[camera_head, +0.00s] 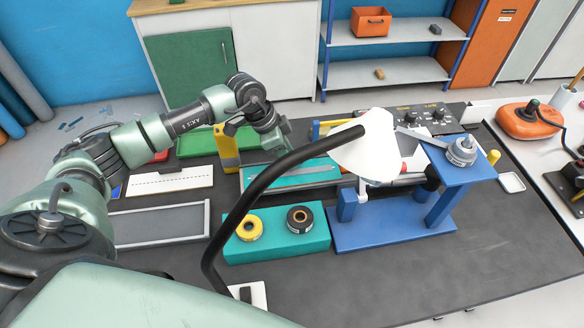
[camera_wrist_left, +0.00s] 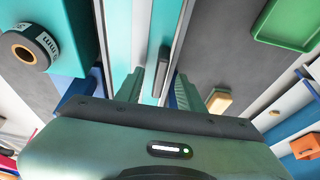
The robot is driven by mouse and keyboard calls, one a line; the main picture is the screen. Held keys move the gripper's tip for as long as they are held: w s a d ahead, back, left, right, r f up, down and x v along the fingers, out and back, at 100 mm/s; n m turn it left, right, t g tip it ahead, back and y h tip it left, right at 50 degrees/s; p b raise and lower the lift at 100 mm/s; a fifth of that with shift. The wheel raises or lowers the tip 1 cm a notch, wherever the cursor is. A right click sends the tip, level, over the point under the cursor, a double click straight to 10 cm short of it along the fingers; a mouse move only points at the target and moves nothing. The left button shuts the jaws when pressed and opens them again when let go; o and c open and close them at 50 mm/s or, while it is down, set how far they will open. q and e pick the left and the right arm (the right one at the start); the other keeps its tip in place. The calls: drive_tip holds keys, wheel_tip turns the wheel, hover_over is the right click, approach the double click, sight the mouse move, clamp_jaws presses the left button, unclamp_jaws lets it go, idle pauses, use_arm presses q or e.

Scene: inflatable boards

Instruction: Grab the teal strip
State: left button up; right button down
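The teal strip (camera_head: 290,181) lies flat on the work table, left of the blue stand, with a thin grey bar along it. In the left wrist view the teal strip (camera_wrist_left: 162,28) runs away from the gripper between grey rails. My left gripper (camera_head: 278,150) is just above the strip's left part, pointing down. In the left wrist view its two fingers (camera_wrist_left: 157,88) are apart, on either side of a small dark grey bar (camera_wrist_left: 160,72). Nothing is seen held, but contact with the strip cannot be told. My right gripper is not in view.
A lamp with a black bent stem and white shade (camera_head: 368,148) stands in front of the strip. A teal block (camera_head: 285,245) carries yellow and black tape rolls. A blue stand (camera_head: 390,225) is at right, a green tray (camera_head: 198,143) behind left. The front right tabletop is clear.

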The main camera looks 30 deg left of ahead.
use_arm(q)
clamp_jaws()
idle(0.3)
